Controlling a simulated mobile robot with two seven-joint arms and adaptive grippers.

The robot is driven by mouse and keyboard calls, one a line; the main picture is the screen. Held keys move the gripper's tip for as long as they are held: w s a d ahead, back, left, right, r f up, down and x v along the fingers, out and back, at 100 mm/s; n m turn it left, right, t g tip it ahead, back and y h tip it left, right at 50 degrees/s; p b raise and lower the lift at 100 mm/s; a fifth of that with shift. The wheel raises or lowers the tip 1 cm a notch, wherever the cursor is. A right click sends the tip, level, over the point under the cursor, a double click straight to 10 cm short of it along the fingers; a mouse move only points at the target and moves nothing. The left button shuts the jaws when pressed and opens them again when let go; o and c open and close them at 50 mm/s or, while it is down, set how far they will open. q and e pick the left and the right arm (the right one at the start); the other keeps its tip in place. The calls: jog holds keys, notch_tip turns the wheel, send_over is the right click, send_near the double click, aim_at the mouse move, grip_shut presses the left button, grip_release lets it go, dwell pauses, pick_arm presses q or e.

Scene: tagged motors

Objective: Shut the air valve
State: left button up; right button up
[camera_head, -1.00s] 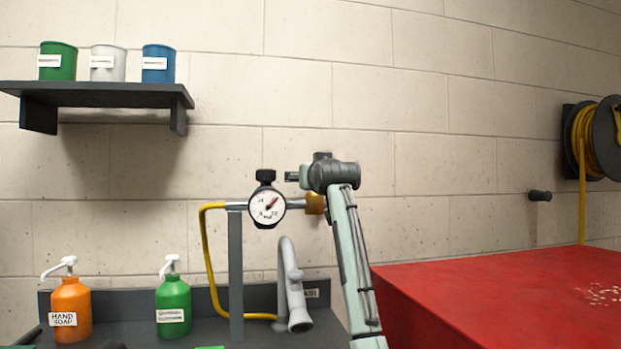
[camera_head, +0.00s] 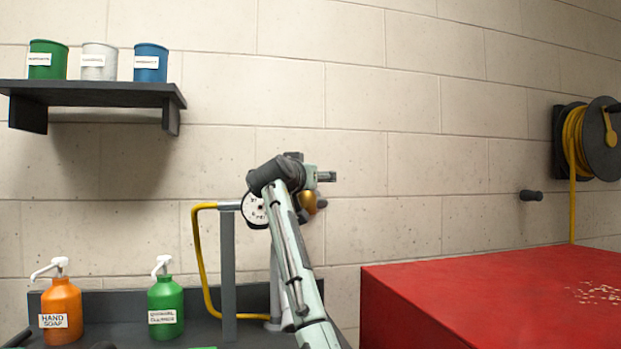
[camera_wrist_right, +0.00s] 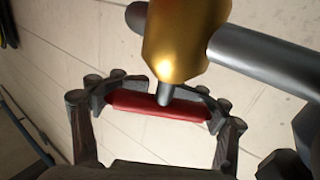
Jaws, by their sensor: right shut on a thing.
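The air valve has a brass body (camera_head: 308,203) on a grey pipe, right of a round white gauge (camera_head: 254,211) that my right arm partly covers in the head view. In the right wrist view the brass body (camera_wrist_right: 185,45) fills the top, with a short stem down to a red handle (camera_wrist_right: 135,105). My right gripper (camera_wrist_right: 160,103) is shut on this red handle, one dark finger at each end. The handle lies roughly crosswise between the fingers. In the head view my right arm hides the handle and most of the gripper. My left gripper is not in view.
A yellow hose (camera_head: 197,260) runs down left of the grey post (camera_head: 228,270). An orange soap bottle (camera_head: 61,309) and a green bottle (camera_head: 165,307) stand left. A red surface (camera_head: 480,300) is at right. A shelf (camera_head: 90,92) holds cups above.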

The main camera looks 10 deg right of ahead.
jog(key=o, duration=1.3)
notch_tip(320, 180, up, 10)
